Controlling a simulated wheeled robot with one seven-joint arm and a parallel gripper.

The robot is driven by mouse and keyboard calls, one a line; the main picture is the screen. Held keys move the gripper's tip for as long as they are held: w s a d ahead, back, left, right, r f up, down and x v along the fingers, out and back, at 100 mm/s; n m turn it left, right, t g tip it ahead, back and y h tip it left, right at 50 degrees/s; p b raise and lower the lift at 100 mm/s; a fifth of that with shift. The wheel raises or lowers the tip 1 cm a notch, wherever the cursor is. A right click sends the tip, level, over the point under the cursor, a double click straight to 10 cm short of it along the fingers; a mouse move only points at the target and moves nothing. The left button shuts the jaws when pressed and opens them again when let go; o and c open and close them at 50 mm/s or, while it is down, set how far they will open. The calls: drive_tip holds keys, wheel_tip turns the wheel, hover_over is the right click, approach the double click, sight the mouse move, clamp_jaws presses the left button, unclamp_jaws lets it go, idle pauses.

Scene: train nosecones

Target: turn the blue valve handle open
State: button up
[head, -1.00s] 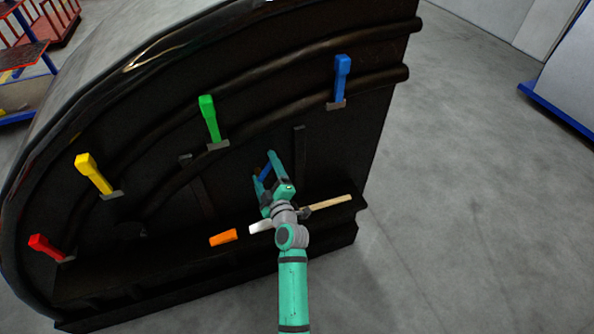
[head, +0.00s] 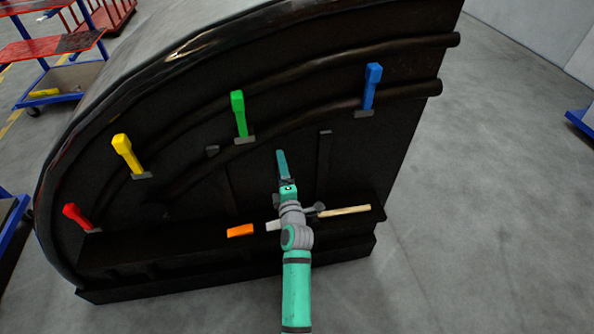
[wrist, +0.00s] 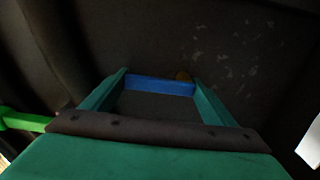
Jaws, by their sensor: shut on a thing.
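The blue valve handle (head: 372,88) stands upright on the dark curved panel at the upper right of the head view, rising from a small grey mount. My gripper (head: 281,155) is in front of the panel, below and left of that handle and clearly apart from it. In the wrist view my gripper (wrist: 160,79) has its two teal fingers shut on a blue bar (wrist: 160,87), which spans between the fingertips. In the head view the fingers are edge-on and the bar is hidden. I cannot tell whether the bar is loose or fixed.
Green (head: 239,115), yellow (head: 126,154) and red (head: 76,215) handles follow the panel's curve leftward. An orange block (head: 240,230), a pale block (head: 273,225) and a wooden-handled tool (head: 345,211) lie on the ledge (head: 150,256). Open floor (head: 485,200) lies right.

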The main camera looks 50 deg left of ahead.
drive_tip(key=shift+w+r, duration=0.1)
drive_tip(key=shift+r, duration=0.2)
drive_tip(key=o, duration=1.5)
drive_tip(key=shift+f, duration=0.15)
